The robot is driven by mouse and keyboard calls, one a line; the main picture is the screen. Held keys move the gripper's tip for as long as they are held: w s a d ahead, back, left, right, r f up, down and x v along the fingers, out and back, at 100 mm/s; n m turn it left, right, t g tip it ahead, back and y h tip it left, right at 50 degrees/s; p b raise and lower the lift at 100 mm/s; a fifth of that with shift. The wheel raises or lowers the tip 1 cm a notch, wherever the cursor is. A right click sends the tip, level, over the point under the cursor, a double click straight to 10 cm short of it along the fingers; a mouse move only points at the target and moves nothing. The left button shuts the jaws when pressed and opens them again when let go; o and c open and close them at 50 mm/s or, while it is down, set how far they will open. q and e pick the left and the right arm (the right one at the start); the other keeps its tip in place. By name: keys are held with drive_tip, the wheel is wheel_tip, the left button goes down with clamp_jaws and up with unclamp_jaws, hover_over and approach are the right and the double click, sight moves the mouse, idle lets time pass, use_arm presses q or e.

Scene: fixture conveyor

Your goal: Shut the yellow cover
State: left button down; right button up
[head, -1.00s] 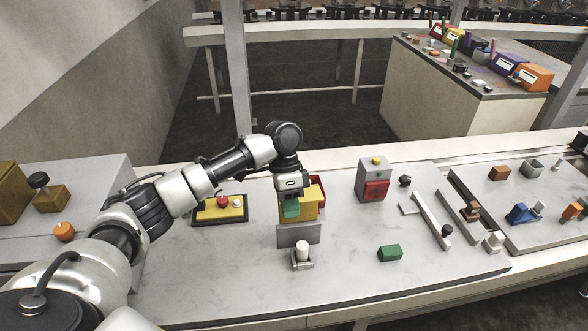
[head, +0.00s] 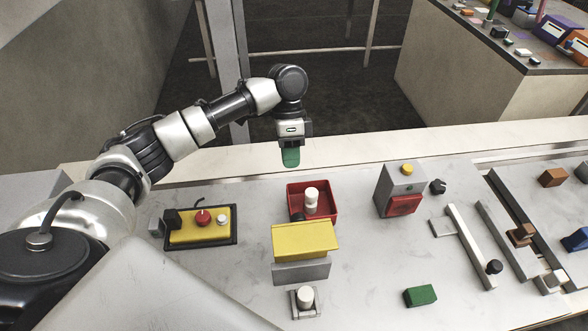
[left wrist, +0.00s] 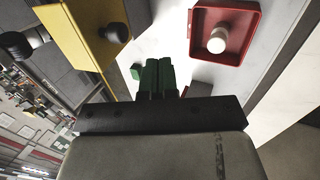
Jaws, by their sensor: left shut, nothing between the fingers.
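The yellow cover (head: 304,237) stands open in the head view, a tilted plate above a grey upright panel (head: 302,271). Behind it, the red tray (head: 328,206) is uncovered, with a white cylinder (head: 311,201) in it. My left gripper (head: 291,160) is shut and empty, its green fingers pointing down beyond the tray, apart from the cover. In the left wrist view, the cover (left wrist: 72,35) is at upper left with a black knob (left wrist: 117,32), the red tray (left wrist: 250,40) at upper right, and the shut fingers (left wrist: 155,78) below. My right gripper is out of view.
Left is a yellow panel (head: 187,233) with a red button. A white-topped fitting (head: 305,298) sits in front of the cover. Right are a grey box with a red front (head: 401,205), a green block (head: 420,296) and a lever (head: 465,240). Table between them is clear.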

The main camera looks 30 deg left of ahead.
use_arm(q)
drive_tip(key=s+d+f+p, duration=0.4)
drive_tip(key=s+f, duration=0.2)
drive_tip(key=f, duration=0.1)
drive_tip(key=shift+s+d+f, duration=0.25)
drive_tip(key=shift+d, duration=0.1)
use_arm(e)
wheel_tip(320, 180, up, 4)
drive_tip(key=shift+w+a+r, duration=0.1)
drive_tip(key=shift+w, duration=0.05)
